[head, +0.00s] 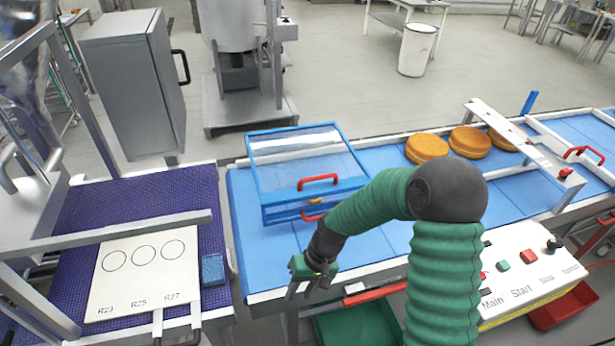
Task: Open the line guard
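The line guard (265,172) is a blue-framed cover with clear panels over the left part of the blue conveyor belt (262,247). It appears lowered. A red handle (318,180) is on its front side, and a second red shape shows just below, partly behind my arm. My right gripper (312,284) is in front of the guard, low at the belt's near edge and apart from the handle. Its fingers look parted, with nothing between them. My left gripper is not in view.
Several filled rounds (427,148) sit on the belt to the right, near a white crossbar (525,140). A control box (525,265) with buttons stands at front right. A purple mesh belt (140,195) with a white plate (143,270) is at left. A green bin (360,318) is below.

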